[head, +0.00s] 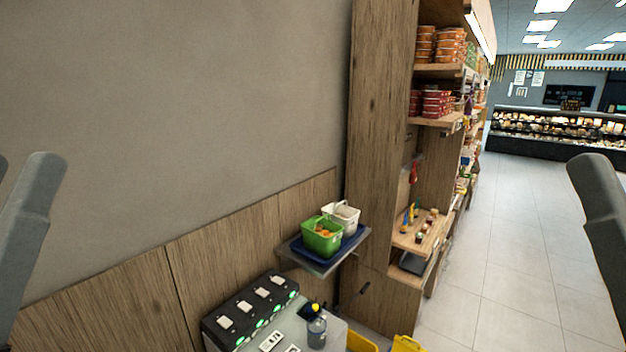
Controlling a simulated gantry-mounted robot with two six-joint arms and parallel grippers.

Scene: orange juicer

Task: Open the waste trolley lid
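No whole waste trolley and no lid can be made out in the head view. A yellow part (361,342) shows at the bottom edge, beside a grey-topped unit. A second yellow part (406,344) shows to its right, above the floor. Both are cut off by the picture's edge, and I cannot tell whether they belong to the trolley. Grey links of my arms stand at the left and right edges. Neither of my grippers is in view.
The grey-topped unit (296,325) carries a black panel (250,308) with green lights and a bottle (317,331). A wall shelf (326,265) holds a green basket (322,239) and a white basket (343,215). Stocked wooden shelving (378,130) stands behind. The tiled aisle (510,270) at right is clear.

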